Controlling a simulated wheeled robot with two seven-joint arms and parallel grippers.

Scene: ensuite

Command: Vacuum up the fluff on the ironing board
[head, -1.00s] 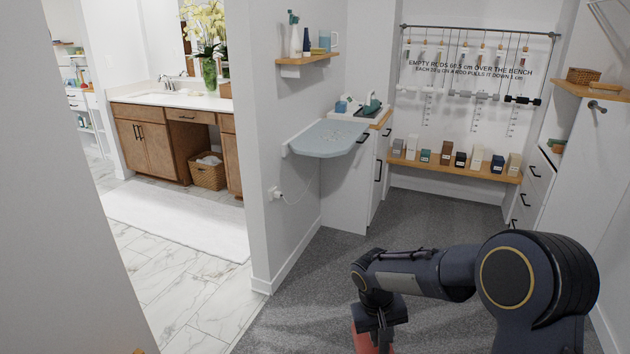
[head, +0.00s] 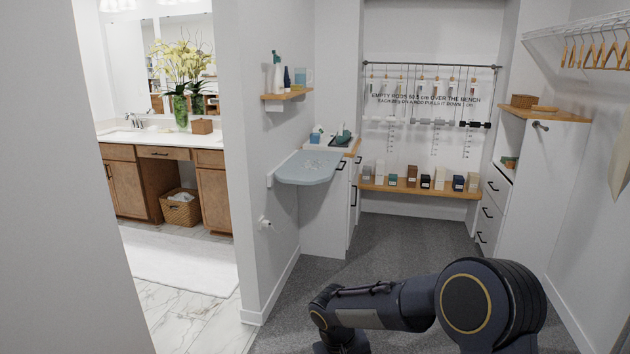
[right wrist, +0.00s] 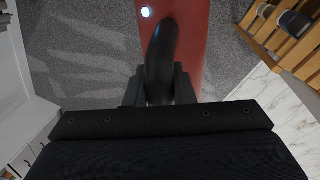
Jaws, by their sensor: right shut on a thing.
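The ironing board (head: 300,178) is a pale grey-blue fold-down board on the wall, left of centre in the head view. Small pale specks of fluff (head: 314,164) lie on its top. My right gripper (right wrist: 158,90) is shut on the dark handle of a red device, which looks like the handheld vacuum (right wrist: 190,45). A small round white light shows on the red body. The vacuum is below the head view's frame, and its nozzle cannot be made out. My right arm reaches in at the bottom right, well short of the board. My left gripper is not in view.
A small shelf (head: 287,96) with bottles hangs above the board. A white cabinet (head: 323,225) stands beside it. A wooden bench (head: 420,190) with several small boxes is at the back. Grey carpet (head: 400,240) is clear between. A wall edge separates the bathroom at left.

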